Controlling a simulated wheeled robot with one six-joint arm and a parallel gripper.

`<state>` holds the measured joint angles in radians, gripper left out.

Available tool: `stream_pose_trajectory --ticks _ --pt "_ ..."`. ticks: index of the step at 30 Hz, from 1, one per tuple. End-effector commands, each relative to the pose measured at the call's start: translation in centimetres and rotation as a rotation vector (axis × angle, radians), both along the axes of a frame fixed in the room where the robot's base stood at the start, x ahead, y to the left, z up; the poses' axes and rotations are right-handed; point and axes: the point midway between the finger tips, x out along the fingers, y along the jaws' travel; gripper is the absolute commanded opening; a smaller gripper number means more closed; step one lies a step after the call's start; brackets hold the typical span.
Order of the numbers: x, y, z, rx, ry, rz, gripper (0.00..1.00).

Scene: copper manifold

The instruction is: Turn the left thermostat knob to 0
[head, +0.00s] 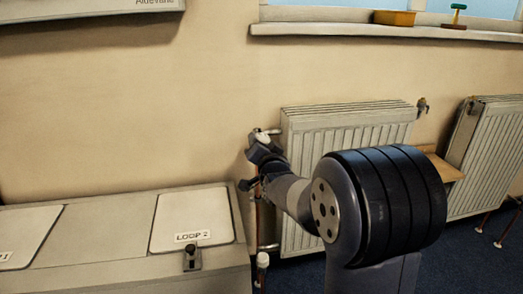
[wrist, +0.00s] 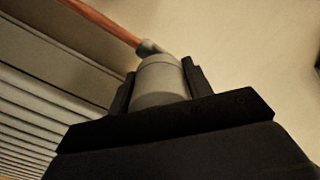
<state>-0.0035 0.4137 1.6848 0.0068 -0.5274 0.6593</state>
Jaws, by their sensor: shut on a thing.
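The left thermostat knob (wrist: 160,82) is a pale grey-white cylinder in the wrist view, seated between the two dark fingers of my gripper (wrist: 158,86). The gripper is shut on it, with one finger on each side. A copper pipe (wrist: 100,22) leads to a fitting just beyond the knob. In the head view my gripper (head: 262,145) is at the upper left corner of the left radiator (head: 340,135), and only a little of the knob shows. No number or mark on the knob can be read.
A grey cabinet (head: 110,265) with hatches and a small black lever (head: 192,258) stands at the left. A second radiator (head: 488,150) is at the right, with a wooden shelf (head: 440,165) between.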

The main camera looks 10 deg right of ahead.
Motion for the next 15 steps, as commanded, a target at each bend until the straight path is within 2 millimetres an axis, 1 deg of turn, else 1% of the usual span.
stream_pose_trajectory --ticks 6,15 --pt "0.03 0.02 0.03 0.092 -0.003 0.000 0.25" --pt "0.04 0.02 0.14 0.137 -0.003 0.000 0.25"
